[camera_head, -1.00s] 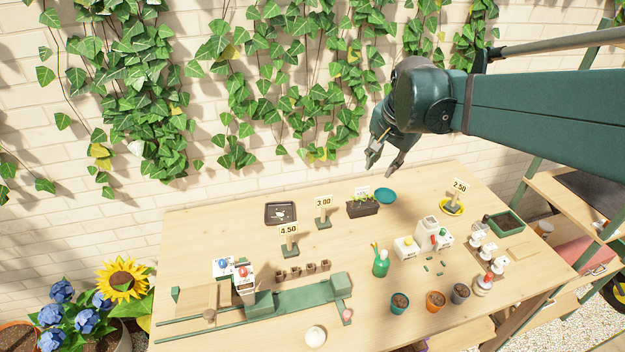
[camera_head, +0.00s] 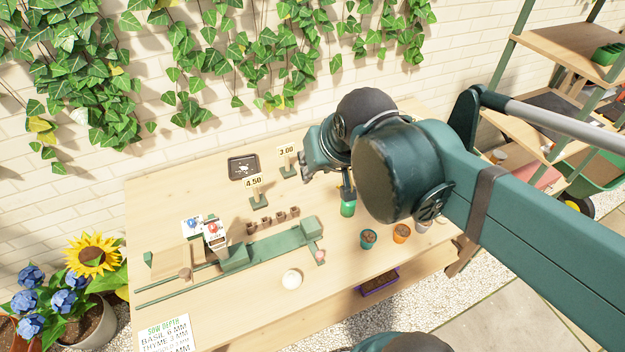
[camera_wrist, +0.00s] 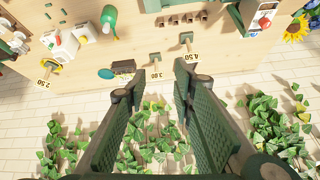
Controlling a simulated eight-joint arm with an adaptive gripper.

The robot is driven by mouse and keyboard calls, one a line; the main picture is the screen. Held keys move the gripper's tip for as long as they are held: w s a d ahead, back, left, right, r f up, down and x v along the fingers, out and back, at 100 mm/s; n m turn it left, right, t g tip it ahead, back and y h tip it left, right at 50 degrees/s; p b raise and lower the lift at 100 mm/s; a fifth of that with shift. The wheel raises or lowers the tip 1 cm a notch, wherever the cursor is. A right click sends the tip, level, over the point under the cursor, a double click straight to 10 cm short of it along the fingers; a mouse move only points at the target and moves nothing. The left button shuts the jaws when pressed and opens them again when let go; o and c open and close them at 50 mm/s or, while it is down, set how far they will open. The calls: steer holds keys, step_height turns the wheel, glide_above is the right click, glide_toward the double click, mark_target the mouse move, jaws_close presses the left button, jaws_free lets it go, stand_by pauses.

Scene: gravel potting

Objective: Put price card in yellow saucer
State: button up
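A price card reading 2.50 (camera_wrist: 44,83) shows at the left of the wrist view, with the yellow saucer (camera_wrist: 54,66) right beside or under its base. Whether it stands inside the saucer cannot be told there. My arm hides both in the head view. The 4.50 card (camera_head: 254,184) and the 3.00 card (camera_head: 286,151) stand on green bases on the table; they also show in the wrist view as the 4.50 card (camera_wrist: 194,56) and the 3.00 card (camera_wrist: 154,75). My gripper (camera_wrist: 158,80) is open and empty, its fingers apart, above the table and clear of the cards.
A dark tray (camera_head: 243,168) lies at the back of the table (camera_head: 165,205). Small brown pots, a green rail fixture (camera_head: 275,243) and a white dish (camera_head: 292,279) are in front. A teal saucer (camera_wrist: 106,73) and a planter (camera_wrist: 123,66) are near the back edge. Ivy covers the wall.

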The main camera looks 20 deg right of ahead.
steer(key=shift+s+a+f+n+t, duration=0.15)
steer(key=shift+s+a+f+n, duration=0.35)
steer(key=shift+s, duration=0.25)
steer(key=shift+s+a+f+n+t, duration=0.15)
steer(key=shift+s+a+f+n, duration=0.35)
steer(key=shift+s, duration=0.25)
